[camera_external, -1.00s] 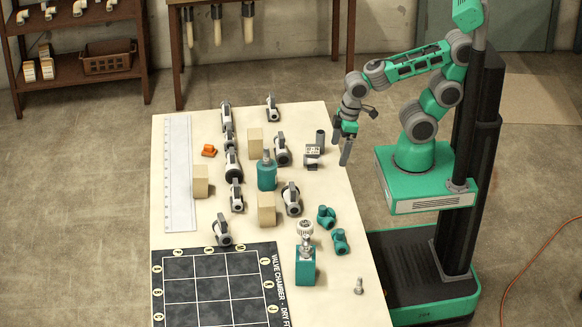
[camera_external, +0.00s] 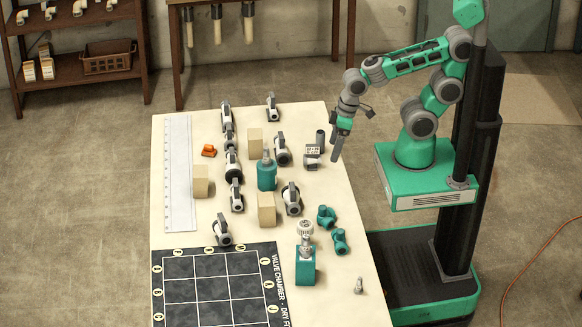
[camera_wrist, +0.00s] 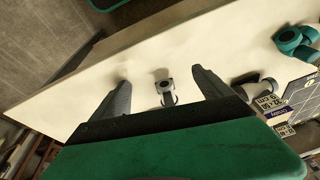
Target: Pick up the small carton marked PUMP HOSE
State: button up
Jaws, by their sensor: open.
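Three plain tan block-like cartons stand on the table: one at the back (camera_external: 255,143), one at the left (camera_external: 200,181) and one nearer the middle (camera_external: 265,209). No PUMP HOSE lettering can be read on any of them, so I cannot tell which carton is the marked one. My gripper (camera_external: 338,150) hangs over the table's right edge, apart from the cartons. In the wrist view my gripper (camera_wrist: 163,92) is open and empty, with a small grey fitting (camera_wrist: 163,87) on the table beyond, between the fingertips in the picture.
Grey valves, a teal canister (camera_external: 267,173), teal elbows (camera_external: 326,216) and a teal-based gauge fitting (camera_external: 305,265) crowd the table. A dark gridded mat (camera_external: 212,290) covers the front left. A long white ruler (camera_external: 180,185) lies left. Small cartons (camera_external: 47,69) sit on the back shelf.

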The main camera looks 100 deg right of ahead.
jog(key=w+r+m+t+p, duration=0.1)
jog(key=w+r+m+p, duration=0.2)
jog(key=m, duration=0.1)
jog(key=w+r+m+t+y+p, duration=0.1)
jog(key=w+r+m+p, duration=0.2)
jog(key=m, duration=0.2)
jog(key=w+r+m+t+y+p, duration=0.1)
jog(key=w+r+m+t+p, duration=0.1)
jog(key=m, duration=0.3)
jog(key=shift+w+d+r+p, duration=0.2)
jog(key=shift+w+r+p, duration=0.25)
jog(key=shift+w, duration=0.2)
notch_tip(320, 180, down, 3)
jog(key=w+d+m+t+y, duration=0.1)
jog(key=w+d+m+t, duration=0.15)
jog(key=m, duration=0.55)
jog(key=m+t+h+p, duration=0.1)
jog(key=m+t+h, duration=0.3)
jog(key=m, duration=0.9)
send_near(261, 133)
jog(key=p+x, duration=0.2)
jog(key=x, duration=0.7)
jog(key=shift+a, duration=0.15)
jog(key=shift+c, duration=0.3)
jog(key=c, duration=1.4)
jog(key=shift+c, duration=0.2)
